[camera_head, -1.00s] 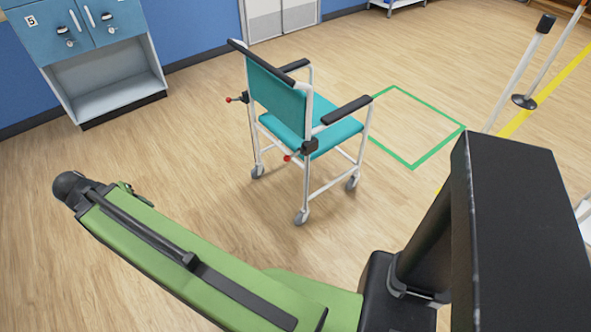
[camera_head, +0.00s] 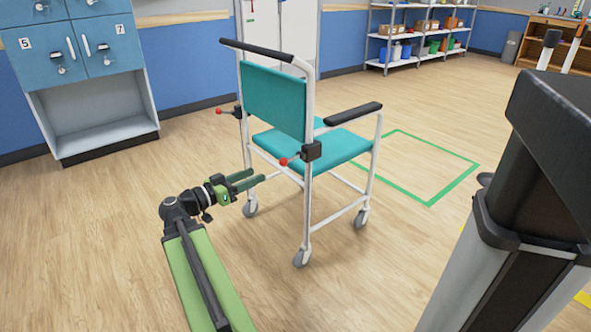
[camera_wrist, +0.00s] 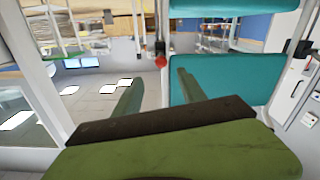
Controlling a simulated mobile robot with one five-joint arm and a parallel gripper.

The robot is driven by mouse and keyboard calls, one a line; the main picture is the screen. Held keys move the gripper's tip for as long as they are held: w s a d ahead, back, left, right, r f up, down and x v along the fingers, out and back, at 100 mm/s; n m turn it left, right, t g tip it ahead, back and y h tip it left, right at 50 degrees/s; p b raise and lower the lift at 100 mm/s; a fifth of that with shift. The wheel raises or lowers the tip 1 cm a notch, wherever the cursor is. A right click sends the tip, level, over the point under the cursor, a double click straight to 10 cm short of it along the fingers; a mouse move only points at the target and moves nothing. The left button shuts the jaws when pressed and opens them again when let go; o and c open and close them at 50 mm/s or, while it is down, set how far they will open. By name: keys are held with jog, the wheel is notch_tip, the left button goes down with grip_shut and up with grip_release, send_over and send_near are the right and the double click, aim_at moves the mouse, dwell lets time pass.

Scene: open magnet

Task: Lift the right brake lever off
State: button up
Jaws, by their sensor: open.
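A wheeled chair (camera_head: 276,105) with teal seat and backrest stands in the middle of the head view, its back towards me. The right brake lever (camera_head: 290,159) has a red knob and runs from a black bracket on the right rear post, slanting slightly down to the left. The left lever (camera_head: 225,112) has a similar red knob. My gripper (camera_head: 258,180) is open and empty, low behind the chair, left of the right lever and below it. In the wrist view, a red knob (camera_wrist: 160,62) shows just beyond and between my open fingers (camera_wrist: 160,84); which lever it belongs to is unclear.
Blue lockers (camera_head: 85,45) stand at the left wall. A green floor outline (camera_head: 437,197) lies right of the chair. Shelves (camera_head: 420,62) stand at the back. The floor left of the chair is clear.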

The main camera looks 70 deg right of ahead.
aim_at(295, 157)
jog(key=x, duration=1.7)
jog(key=shift+d, duration=0.15)
jog(key=shift+c, duration=0.2)
grip_shut()
dwell(0.4)
jog(key=shift+w+r, duration=0.1)
